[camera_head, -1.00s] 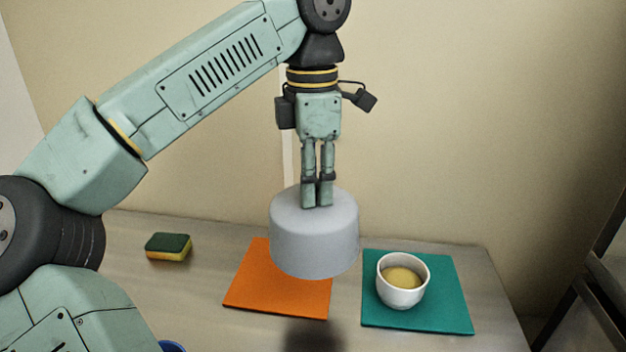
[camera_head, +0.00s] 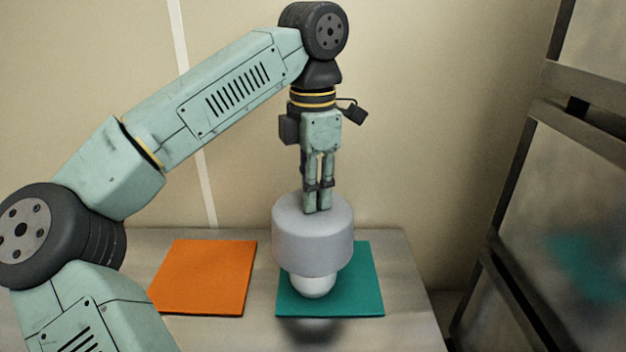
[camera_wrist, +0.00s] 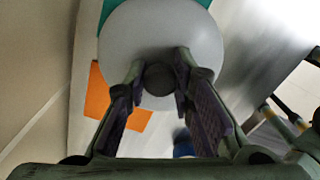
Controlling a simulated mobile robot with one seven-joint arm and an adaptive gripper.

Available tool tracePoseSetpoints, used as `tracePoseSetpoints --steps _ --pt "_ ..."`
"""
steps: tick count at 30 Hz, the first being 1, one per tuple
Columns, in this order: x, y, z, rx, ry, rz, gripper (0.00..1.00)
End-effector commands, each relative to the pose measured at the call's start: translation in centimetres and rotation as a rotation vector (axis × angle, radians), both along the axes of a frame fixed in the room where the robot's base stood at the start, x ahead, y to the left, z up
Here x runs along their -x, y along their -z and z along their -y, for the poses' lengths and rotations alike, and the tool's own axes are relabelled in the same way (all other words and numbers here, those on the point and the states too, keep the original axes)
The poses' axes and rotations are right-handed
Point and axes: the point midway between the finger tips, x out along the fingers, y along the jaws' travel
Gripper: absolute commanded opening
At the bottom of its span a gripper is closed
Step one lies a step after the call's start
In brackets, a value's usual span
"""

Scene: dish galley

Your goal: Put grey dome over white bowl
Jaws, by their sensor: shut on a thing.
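The grey dome (camera_head: 313,238) hangs upright from my gripper (camera_head: 318,208), which is shut on the knob at its top. In the wrist view the dome (camera_wrist: 160,35) fills the top middle, with the dark knob between the fingers of my gripper (camera_wrist: 160,80). The white bowl (camera_head: 314,286) is on the teal mat (camera_head: 365,285). Only the bowl's lower front shows below the dome's edge; its rim and contents are hidden. The dome is in front of or above the bowl in the head view; I cannot tell the gap between them.
An orange mat (camera_head: 205,277) lies bare on the grey counter (camera_head: 400,330), left of the teal mat. A metal rack (camera_head: 540,180) stands at the right beyond the counter's edge. The wall is close behind.

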Motion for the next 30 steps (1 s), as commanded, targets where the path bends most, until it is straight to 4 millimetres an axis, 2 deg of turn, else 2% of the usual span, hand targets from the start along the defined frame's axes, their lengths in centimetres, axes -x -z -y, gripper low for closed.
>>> tracePoseSetpoints --steps 15,30 --pt "0.0 4.5 0.0 0.001 0.001 0.0 0.0" --pt "0.0 8.2 0.0 0.001 0.001 -0.001 0.0"
